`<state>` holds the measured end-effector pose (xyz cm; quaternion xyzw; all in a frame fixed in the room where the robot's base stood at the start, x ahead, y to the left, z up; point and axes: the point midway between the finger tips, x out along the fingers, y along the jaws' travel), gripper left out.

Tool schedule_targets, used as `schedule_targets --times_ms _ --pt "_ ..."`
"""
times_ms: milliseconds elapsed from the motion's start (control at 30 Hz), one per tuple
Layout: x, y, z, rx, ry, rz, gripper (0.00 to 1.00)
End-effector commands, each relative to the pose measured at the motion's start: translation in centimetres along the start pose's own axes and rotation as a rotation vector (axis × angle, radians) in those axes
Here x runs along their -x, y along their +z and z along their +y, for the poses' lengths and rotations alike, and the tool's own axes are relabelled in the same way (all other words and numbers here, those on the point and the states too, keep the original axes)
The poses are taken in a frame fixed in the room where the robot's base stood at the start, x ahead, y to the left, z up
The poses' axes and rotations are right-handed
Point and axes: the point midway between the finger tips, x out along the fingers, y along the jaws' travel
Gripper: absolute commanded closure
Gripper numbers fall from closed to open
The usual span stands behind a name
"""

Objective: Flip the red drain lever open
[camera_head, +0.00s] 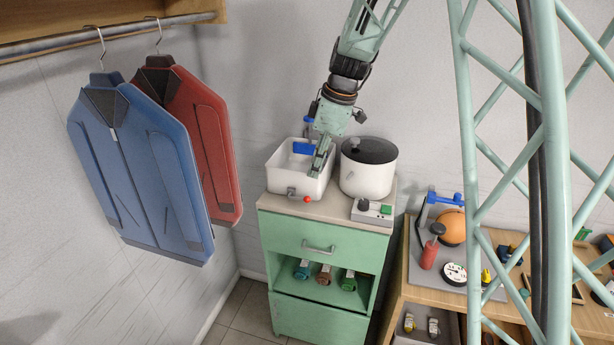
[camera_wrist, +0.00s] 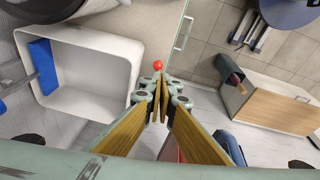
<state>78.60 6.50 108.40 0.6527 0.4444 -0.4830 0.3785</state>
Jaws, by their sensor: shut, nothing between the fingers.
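The red drain lever's round knob (camera_head: 308,200) is at the front of the white washtub basin (camera_head: 272,178), low on its outer wall and near the right corner. In the wrist view the red knob (camera_wrist: 158,65) shows just beyond my fingertips, beside the basin's rim (camera_wrist: 138,62). My gripper (camera_head: 317,173) points down at the basin's front right, above the knob in the picture. In the wrist view my gripper (camera_wrist: 159,97) is shut and empty. I cannot tell how far it is from the knob; no contact shows. Most of the lever's arm is hidden in the wrist view.
A blue block-like part (camera_head: 303,148) is at the basin's back. A white pot (camera_head: 367,178) stands close on the right, with a small switch box (camera_head: 371,211) before it. The green cabinet (camera_head: 312,230) carries them. Jackets (camera_head: 140,170) hang at left.

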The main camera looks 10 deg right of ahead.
Motion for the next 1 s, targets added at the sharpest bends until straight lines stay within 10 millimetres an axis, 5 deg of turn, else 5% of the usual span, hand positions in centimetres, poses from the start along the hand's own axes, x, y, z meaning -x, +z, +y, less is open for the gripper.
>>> schedule_targets --times_ms 300,1000 --pt "2.4 1.0 -0.2 0.000 0.000 0.000 1.00" --pt "3.6 1.2 -0.9 -0.020 0.004 -0.002 1.00"
